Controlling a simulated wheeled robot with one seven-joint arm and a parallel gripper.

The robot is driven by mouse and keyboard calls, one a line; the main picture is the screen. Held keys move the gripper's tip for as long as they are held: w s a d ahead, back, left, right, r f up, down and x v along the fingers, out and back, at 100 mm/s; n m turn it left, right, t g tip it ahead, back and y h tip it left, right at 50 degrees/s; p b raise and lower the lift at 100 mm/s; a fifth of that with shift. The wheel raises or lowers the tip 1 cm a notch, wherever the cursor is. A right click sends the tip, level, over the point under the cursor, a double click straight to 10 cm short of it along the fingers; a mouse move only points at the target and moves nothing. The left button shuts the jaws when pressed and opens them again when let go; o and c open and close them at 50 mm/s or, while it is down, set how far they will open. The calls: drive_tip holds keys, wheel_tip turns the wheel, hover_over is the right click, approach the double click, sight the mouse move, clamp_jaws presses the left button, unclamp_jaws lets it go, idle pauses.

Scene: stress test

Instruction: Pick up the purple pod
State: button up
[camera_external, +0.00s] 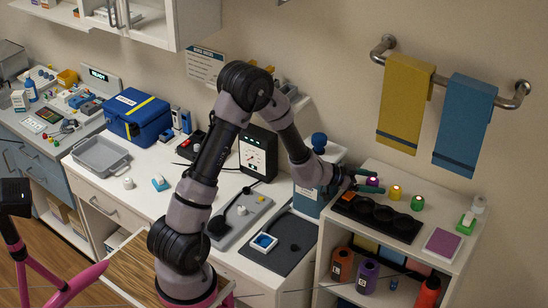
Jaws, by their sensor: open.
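The purple pod (373,182) is a small object with a purple top at the back left of the white shelf unit's top. The fingers are apart. Whether they touch the pod is too small to tell. The pod's lower part is partly hidden by the near finger.
A yellow pod (395,192) and a green pod (417,202) stand to the right in a row. A black tray with round wells (405,233) lies in front. A blue box (308,198) stands left of the shelf. Towels (405,100) hang above.

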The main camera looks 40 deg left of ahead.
clamp_jaws()
